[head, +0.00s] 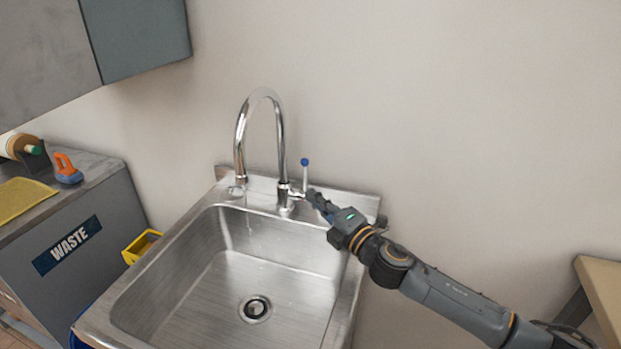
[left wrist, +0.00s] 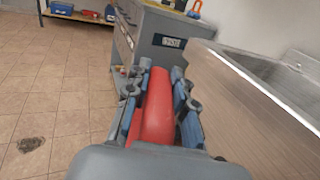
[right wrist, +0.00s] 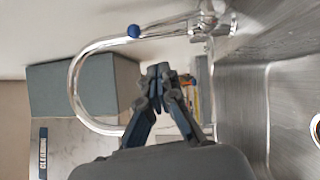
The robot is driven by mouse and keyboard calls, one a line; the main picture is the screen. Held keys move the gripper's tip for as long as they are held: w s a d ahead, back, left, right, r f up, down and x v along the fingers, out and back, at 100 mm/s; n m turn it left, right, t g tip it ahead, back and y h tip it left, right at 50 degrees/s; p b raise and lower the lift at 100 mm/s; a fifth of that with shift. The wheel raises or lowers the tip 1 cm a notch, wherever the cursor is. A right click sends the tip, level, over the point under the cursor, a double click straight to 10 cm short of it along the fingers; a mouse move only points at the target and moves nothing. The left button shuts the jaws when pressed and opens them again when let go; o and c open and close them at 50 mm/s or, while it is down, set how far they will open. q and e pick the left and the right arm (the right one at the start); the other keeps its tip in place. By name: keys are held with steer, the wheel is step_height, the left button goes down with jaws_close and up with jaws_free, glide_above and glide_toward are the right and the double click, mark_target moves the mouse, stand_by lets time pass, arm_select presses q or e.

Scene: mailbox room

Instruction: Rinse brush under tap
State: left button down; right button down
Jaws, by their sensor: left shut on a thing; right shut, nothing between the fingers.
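The chrome tap (head: 240,130) stands at the back of the steel sink (head: 215,285), its curved spout over the basin. Its lever with a blue knob (head: 305,162) points up on the tap's right side. My right gripper (head: 314,198) is shut and empty, close to the lever; whether it touches cannot be told. The right wrist view shows its closed fingers (right wrist: 158,74) beside the blue knob (right wrist: 133,31). In the left wrist view, my left gripper (left wrist: 157,95) is shut on the red brush handle (left wrist: 158,110). The bristles are hidden. The head view does not show this gripper.
A grey cabinet labelled WASTE (head: 72,245) stands left of the sink, with an orange-and-blue item (head: 67,170) and a yellow cloth (head: 22,198) on top. A yellow bin (head: 140,247) sits between them. A wooden table edge (head: 602,290) is at right. The basin is empty.

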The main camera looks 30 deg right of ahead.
mark_target(306, 173)
arm_select(q)
steer(key=shift+r+p, duration=0.4)
steer(key=shift+r, duration=0.25)
arm_select(e)
steer(key=w+d, duration=0.2)
steer(key=w, duration=0.4)
steer(key=shift+r, duration=0.45)
arm_select(q)
step_height(306, 173, up, 5)
steer(key=p, duration=0.4)
steer(key=shift+f+p, duration=0.2)
steer(key=shift+p, duration=0.2)
arm_select(e)
steer(key=shift+w+d+r+m+g, duration=0.3)
steer(key=shift+d+r+m+g, duration=0.1)
steer(key=shift+r+m, duration=0.2)
arm_select(q)
steer(key=shift+r+p, duration=0.35)
steer(key=shift+r, duration=0.2)
arm_select(e)
steer(key=shift+w+d+f+m, duration=0.15)
steer(key=shift+d+f+m, duration=0.05)
steer(key=shift+f+m, duration=0.1)
arm_select(q)
steer(key=shift+s+f, duration=0.1)
arm_select(e)
steer(key=shift+a+f, duration=0.1)
steer(key=shift+f, duration=0.05)
